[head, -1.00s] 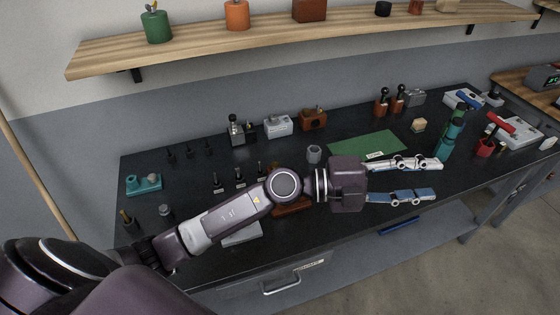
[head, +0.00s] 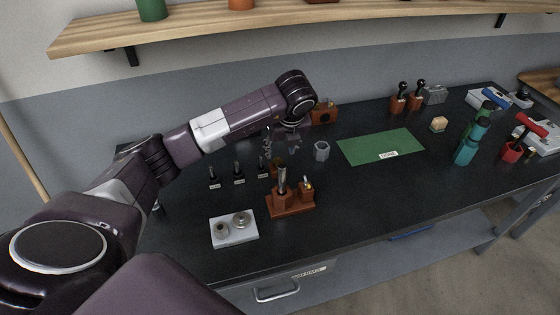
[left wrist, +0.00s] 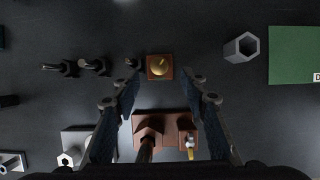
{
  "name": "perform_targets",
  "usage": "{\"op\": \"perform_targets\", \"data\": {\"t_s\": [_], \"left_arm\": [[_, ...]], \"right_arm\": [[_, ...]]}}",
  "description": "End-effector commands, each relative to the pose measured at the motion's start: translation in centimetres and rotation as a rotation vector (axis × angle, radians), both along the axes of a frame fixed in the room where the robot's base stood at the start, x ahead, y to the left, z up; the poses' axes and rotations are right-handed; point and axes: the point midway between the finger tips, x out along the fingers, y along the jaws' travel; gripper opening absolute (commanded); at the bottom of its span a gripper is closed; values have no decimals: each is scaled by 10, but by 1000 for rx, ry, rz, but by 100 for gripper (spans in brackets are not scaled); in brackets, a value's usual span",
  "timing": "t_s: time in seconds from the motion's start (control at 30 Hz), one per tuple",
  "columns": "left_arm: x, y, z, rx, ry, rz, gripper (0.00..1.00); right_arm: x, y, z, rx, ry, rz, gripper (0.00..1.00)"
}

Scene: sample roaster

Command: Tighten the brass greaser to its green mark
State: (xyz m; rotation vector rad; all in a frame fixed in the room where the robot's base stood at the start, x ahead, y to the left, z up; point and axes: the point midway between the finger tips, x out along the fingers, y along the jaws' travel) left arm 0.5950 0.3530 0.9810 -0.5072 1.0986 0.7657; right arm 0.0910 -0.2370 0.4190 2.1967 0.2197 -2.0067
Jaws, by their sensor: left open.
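A round brass cap (left wrist: 160,66) on a small square wooden block (left wrist: 151,77) shows in the left wrist view. I take it for the brass greaser; no green mark can be made out on it. In the head view a small brown block (head: 279,169) stands under my left gripper (head: 281,150), partly hidden. My left gripper is open and points down. In the left wrist view its fingers (left wrist: 158,100) are spread to either side, with the brass cap between and just beyond the tips. Nothing is held. My right gripper is not in view.
A wooden stand (head: 290,208) with upright tools is close in front of the gripper. A white plate (head: 233,230) with metal rings lies nearer the front edge. Small black-handled tools (head: 238,175) stand left. A grey hexagonal cup (head: 321,151) and green mat (head: 380,146) lie right.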

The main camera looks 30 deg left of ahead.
Motion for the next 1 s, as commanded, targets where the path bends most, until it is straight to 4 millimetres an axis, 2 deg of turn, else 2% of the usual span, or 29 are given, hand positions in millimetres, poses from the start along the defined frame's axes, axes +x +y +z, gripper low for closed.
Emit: {"op": "perform_targets", "data": {"t_s": [0.1,0.4,0.53,0.77,0.87,1.0], "left_arm": [[2,5,-15,-1,7,0,40],[14,16,-55,-2,5,-2,40],[16,18,-63,-2,3,-5,40],[17,19,-64,-2,2,-5,40],[16,19,-64,-2,2,-5,32],[16,19,-64,-3,3,-5,17]], "right_arm": [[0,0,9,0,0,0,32],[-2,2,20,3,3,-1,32],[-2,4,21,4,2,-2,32],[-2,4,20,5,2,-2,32],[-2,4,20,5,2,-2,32],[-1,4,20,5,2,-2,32]]}}
